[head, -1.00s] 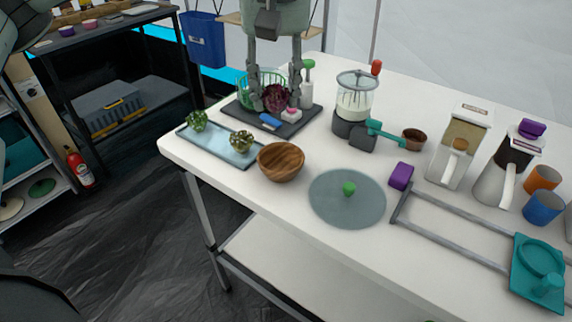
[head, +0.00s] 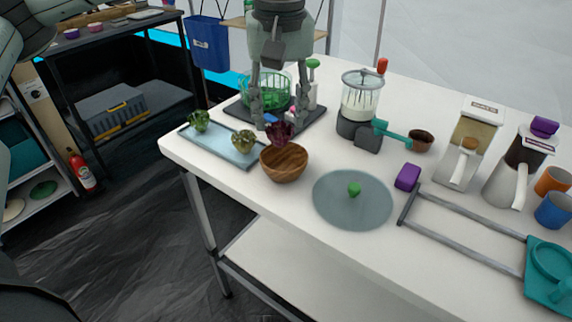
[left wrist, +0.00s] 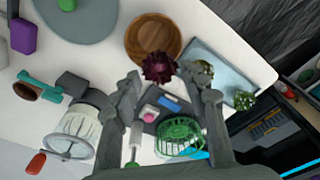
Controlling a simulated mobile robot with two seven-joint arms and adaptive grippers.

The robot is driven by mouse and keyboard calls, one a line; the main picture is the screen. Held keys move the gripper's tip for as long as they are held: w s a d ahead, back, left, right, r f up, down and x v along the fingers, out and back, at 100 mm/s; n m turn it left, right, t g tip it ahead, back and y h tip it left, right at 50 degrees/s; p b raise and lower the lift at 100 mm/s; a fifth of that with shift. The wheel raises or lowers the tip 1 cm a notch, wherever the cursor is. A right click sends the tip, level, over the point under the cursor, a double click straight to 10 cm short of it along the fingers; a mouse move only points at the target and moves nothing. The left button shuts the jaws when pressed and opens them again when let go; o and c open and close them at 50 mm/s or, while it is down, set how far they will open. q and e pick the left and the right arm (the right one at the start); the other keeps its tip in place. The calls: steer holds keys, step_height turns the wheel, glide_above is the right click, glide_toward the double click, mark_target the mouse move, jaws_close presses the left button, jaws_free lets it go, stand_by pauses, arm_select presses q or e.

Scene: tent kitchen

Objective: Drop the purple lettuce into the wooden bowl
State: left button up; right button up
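The purple lettuce (head: 280,133) is a dark, ruffled head at the back edge of the wooden bowl (head: 285,167). In the left wrist view the lettuce (left wrist: 158,67) overlaps the rim of the bowl (left wrist: 150,32). I cannot tell whether it rests on the rim or is in the air. My left gripper (head: 277,118) is above and behind the bowl, pointing down. Its fingers (left wrist: 173,88) are spread wide, with the lettuce just beyond their tips and no clear grip on it. The bowl's visible inside is empty. My right gripper is not in view.
A pale blue tray (head: 222,150) with two green heads lies left of the bowl. A dark board (head: 310,122) with a green basket (head: 262,92) is behind. A round glass disc (head: 335,208) and a blender-like container (head: 360,98) are to the right.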

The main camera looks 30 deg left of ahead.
arm_select(q)
steer(key=shift+o, duration=1)
steer(key=shift+r, duration=0.15)
step_height(320, 180, up, 12)
steer(key=shift+s+d, duration=0.4)
steer(key=shift+s, duration=0.05)
steer(key=shift+s+f, duration=0.1)
steer(key=shift+f, duration=0.1)
